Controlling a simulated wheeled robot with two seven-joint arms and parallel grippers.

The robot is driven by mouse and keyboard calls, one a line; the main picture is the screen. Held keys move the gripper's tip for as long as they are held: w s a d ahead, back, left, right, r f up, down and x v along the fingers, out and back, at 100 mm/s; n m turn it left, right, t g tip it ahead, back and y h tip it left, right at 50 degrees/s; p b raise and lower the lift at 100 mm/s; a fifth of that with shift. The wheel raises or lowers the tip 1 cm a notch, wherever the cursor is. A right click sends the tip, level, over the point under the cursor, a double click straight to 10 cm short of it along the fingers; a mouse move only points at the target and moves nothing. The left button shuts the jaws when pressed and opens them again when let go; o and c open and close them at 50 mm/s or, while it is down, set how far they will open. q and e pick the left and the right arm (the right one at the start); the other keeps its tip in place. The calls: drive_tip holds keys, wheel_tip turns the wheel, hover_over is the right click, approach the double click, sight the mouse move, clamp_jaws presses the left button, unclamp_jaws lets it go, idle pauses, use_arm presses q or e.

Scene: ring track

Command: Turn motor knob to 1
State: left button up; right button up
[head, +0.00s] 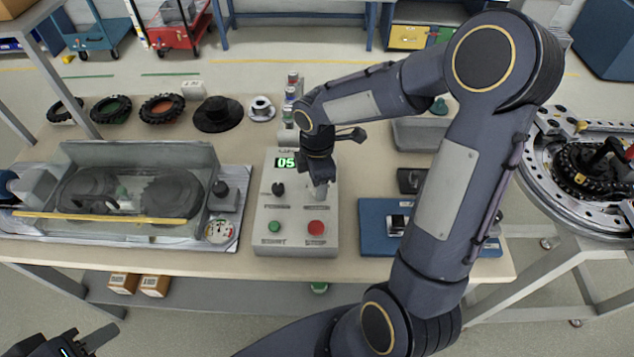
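My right gripper (318,188) points down over the right half of the box, above the red button. Its fingertips and whatever lies under them are mostly hidden, so I cannot tell if it grips a knob. The labels are too small to read. My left gripper (92,342) is low at the bottom left, empty, with its fingers apart.
A machine under a clear cover (140,155) with a yellow bar stands left of the box. A blue tray (376,233) lies to its right. Several tyres (162,107) line the table's back. A ring track (555,170) is at the far right.

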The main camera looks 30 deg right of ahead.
wheel_tip(320, 180, up, 6)
drive_tip(key=shift+r, duration=0.25)
idle(0.5)
drive_tip(key=s+a+r+m+t+y, duration=0.2)
drive_tip(key=s+m, duration=0.6)
drive_tip(key=s+a+r+m+t+y, duration=0.1)
drive_tip(key=s+a+r+m+t, duration=0.1)
drive_tip(key=s+m, duration=0.7)
drive_tip(key=shift+a+r+t+y, duration=0.2)
drive_tip(key=shift+r+t+y, duration=0.2)
drive_tip(key=shift+r+t, duration=0.35)
